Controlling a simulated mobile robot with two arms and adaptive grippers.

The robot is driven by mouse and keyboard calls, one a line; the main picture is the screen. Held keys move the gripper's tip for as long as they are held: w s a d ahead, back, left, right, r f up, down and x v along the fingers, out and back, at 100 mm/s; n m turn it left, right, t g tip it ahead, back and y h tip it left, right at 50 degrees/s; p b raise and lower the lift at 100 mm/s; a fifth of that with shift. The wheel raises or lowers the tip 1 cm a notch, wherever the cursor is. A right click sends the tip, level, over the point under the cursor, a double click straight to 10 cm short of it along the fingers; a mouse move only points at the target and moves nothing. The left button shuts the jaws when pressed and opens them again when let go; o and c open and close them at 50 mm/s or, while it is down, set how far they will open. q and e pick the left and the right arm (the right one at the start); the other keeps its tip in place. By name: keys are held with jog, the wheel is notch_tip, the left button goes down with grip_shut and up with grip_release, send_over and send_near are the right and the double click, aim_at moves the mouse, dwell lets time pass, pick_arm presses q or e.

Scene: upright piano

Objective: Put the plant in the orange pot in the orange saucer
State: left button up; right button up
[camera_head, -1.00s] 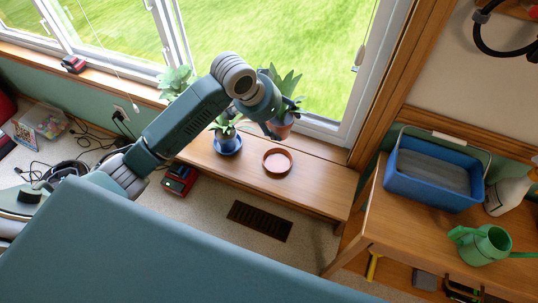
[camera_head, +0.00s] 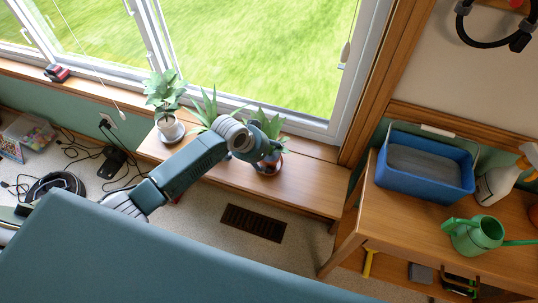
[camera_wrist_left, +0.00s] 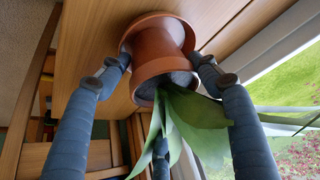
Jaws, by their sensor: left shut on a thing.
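The plant in the orange pot has green leaves (camera_head: 268,125) above my left gripper (camera_head: 266,160) in the head view. My left gripper (camera_wrist_left: 160,73) is shut on the orange pot (camera_wrist_left: 158,48), one finger on each side, in the left wrist view. The orange saucer (camera_wrist_left: 126,42) rims the pot's base there, and the pot looks upright in it. Whether the base rests fully on the saucer is hard to tell. In the head view my gripper and arm hide much of the pot and saucer. My right gripper is not in view.
A plant in a white pot (camera_head: 171,130) stands at the bench's left end. Another leafy plant (camera_head: 206,108) is partly hidden behind my arm. The wooden bench (camera_head: 315,193) is clear to the right. A table with a blue bin (camera_head: 422,190) and green watering can (camera_head: 478,236) stands further right.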

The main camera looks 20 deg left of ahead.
pick_arm(q)
jog(key=o, duration=1.4)
jog(key=shift+o, duration=0.2)
jog(key=p+v, duration=0.1)
jog(key=v, duration=1.1)
jog(key=shift+s, duration=0.1)
